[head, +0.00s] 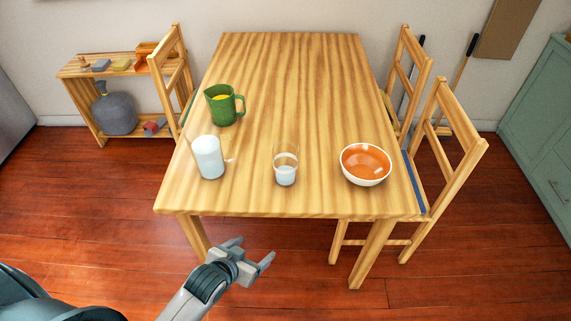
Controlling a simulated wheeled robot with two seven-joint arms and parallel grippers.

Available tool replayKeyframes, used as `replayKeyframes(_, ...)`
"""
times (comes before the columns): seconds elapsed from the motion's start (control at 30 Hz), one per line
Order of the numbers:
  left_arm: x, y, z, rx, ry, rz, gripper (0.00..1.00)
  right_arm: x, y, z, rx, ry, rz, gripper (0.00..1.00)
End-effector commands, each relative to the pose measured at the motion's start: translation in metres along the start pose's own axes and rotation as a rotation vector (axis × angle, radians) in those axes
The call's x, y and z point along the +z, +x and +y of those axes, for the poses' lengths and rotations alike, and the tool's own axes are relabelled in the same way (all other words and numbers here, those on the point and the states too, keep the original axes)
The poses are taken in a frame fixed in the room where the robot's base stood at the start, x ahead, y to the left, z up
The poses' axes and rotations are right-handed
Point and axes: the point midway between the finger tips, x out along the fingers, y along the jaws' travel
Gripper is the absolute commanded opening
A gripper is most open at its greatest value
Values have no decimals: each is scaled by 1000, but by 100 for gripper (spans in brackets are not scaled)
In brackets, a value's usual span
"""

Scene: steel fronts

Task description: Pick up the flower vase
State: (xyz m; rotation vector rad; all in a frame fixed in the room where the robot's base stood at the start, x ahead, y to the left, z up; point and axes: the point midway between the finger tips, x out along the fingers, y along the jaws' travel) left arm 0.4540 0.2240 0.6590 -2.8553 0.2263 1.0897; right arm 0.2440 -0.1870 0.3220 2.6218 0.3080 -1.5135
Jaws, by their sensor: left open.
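No vase with flowers in it shows clearly. On the wooden table (290,80) stand a clear glass vessel (286,174) part filled with pale liquid, a white cylinder with a clear handle (209,158), and a green jug (222,106) with something yellow inside. I cannot tell whether one of them is the vase. A grey bulbous vessel (115,115) sits on the low shelf at the left. My left gripper (254,252) is open and empty, in front of the table's near edge and apart from everything on it. My right gripper is not in view.
Wooden chairs (455,160) flank the table. A wooden shelf (85,68) with small items is at the back left. The table's far half is clear, as is the near floor.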

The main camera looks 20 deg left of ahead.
Motion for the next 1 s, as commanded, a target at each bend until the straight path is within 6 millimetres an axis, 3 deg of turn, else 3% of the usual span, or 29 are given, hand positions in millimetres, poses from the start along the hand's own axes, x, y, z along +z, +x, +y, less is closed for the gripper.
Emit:
replayKeyframes(0.03, -21, -16, -2, 0, 4, 19, 75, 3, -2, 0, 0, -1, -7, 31)
replayKeyframes(0.17, -51, -44, -3, -1, 4, 43, 75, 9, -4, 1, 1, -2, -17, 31)
replayKeyframes(0.2, -68, -50, -6, 0, 8, 74, 75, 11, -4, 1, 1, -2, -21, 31)
replayKeyframes(0.4, -138, -70, -12, 27, 12, 237, 75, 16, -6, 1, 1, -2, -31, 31)
replayKeyframes(0.5, -162, -77, -12, 43, 12, 301, 75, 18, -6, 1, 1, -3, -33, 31)
replayKeyframes(0.63, -175, -81, -12, 53, 12, 337, 75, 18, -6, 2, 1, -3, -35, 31)
replayKeyframes(1.0, -176, -80, -12, 54, 11, 339, 75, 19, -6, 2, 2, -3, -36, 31)
